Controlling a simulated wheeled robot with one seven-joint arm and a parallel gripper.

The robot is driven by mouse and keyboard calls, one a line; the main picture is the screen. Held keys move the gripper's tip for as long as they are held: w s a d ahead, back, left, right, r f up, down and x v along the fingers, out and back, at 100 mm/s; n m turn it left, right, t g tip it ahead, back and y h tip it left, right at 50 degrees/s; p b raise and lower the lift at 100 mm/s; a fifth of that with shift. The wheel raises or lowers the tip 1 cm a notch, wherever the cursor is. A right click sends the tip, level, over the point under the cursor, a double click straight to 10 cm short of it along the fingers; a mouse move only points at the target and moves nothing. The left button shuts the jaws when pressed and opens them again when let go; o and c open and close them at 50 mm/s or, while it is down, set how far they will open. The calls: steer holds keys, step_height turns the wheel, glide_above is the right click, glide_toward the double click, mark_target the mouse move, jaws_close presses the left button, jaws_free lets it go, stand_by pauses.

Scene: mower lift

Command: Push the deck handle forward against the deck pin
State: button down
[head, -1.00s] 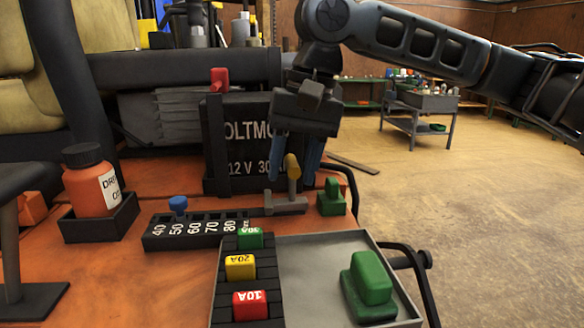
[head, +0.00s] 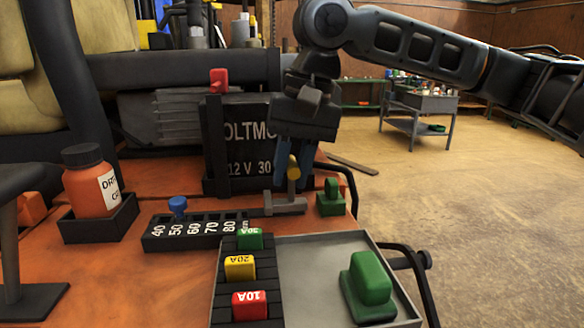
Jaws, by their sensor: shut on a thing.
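The deck handle (head: 293,174) is a short upright lever with a yellow top, rising from a grey slide at the right end of the black numbered scale (head: 195,233). The deck pin, with a blue head (head: 178,205), stands in the scale near the 50 mark, left of and apart from the handle. My gripper (head: 293,177) points down from above, with its blue fingers closed on either side of the handle's yellow top. The fingers partly hide the handle's sides.
A black battery (head: 215,150) with a red cap stands close behind my gripper. A green knob (head: 330,196) sits just right of the handle. In front are a fuse row and a grey tray (head: 300,265) holding a green block. An orange bottle (head: 90,185) stands left.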

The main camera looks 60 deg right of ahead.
steer(key=w+a+p, duration=0.1)
steer(key=w+a, duration=0.1)
steer(key=w+a+p, duration=0.1)
steer(key=w+a, duration=0.1)
steer(key=w, duration=0.1)
steer(key=w+a+p, duration=0.1)
steer(key=w+a, duration=0.1)
steer(key=w, duration=0.1)
steer(key=shift+a+r, duration=0.15)
steer(key=shift+a, duration=0.05)
steer(key=shift+w+a, duration=0.3)
steer(key=shift+w, duration=0.25)
steer(key=c, duration=1)
jaws_free()
steer(key=shift+s+d+r, duration=0.15)
steer(key=shift+s+r, duration=0.05)
steer(key=shift+r, duration=1.05)
steer(key=shift+s+d+r, duration=0.15)
steer(key=shift+s+r, duration=0.1)
steer(key=shift+r, duration=0.95)
steer(key=shift+s+d+r, duration=0.15)
steer(key=shift+s+r, duration=0.05)
steer(key=shift+r, duration=1.05)
